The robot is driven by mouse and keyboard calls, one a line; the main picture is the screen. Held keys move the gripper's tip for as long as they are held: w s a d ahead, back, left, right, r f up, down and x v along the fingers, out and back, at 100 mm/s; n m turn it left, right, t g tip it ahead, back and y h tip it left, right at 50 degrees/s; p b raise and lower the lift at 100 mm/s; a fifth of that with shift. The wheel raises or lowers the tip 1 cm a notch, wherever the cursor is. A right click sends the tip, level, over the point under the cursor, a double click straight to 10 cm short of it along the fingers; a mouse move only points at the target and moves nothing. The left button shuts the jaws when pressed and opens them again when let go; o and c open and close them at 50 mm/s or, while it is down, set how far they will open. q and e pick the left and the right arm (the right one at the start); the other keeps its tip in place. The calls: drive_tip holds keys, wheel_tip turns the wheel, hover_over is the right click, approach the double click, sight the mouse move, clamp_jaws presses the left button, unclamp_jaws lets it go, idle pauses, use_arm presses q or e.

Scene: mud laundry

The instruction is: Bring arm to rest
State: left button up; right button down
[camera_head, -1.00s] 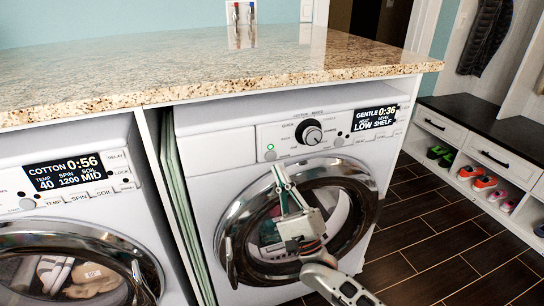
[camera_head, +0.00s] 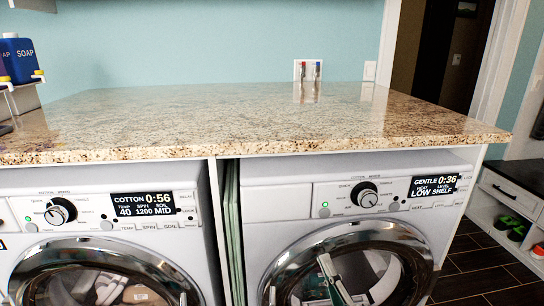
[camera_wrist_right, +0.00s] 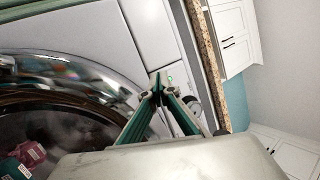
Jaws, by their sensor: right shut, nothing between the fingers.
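My right gripper (camera_head: 326,262) shows at the bottom of the head view, in front of the round door of the right machine (camera_head: 345,248). Its fingers are together and hold nothing. In the right wrist view, the closed fingertips (camera_wrist_right: 157,84) meet in front of the white machine front, near its chrome door ring (camera_wrist_right: 75,68). I cannot tell the exact gap between gripper and door. My left gripper is not in any view.
A granite counter (camera_head: 240,115) covers both machines. The left machine (camera_head: 105,240) has laundry behind its door glass. Blue soap bottles (camera_head: 20,58) stand at the far left. A shoe bench (camera_head: 512,195) is at the right, with dark floor (camera_head: 475,265) before it.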

use_arm(q)
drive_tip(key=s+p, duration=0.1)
drive_tip(key=p, duration=0.1)
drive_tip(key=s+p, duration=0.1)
drive_tip(key=p, duration=0.1)
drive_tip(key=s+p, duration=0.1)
drive_tip(key=p, duration=0.2)
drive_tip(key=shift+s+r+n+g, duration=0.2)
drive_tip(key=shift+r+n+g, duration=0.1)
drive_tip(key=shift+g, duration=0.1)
use_arm(e)
drive_tip(key=s+d+f+n+g+h, duration=0.1)
drive_tip(key=s+f+n+g+h, duration=0.1)
drive_tip(key=s+f+n+g, duration=0.4)
drive_tip(key=s+d+f+n+g+h, duration=0.2)
drive_tip(key=s+f+n+g, duration=0.4)
drive_tip(key=s+f+n, duration=0.7)
drive_tip(key=s+f, duration=0.1)
drive_tip(key=s, duration=0.7)
drive_tip(key=shift+f+h, duration=0.4)
drive_tip(key=shift+s, duration=0.1)
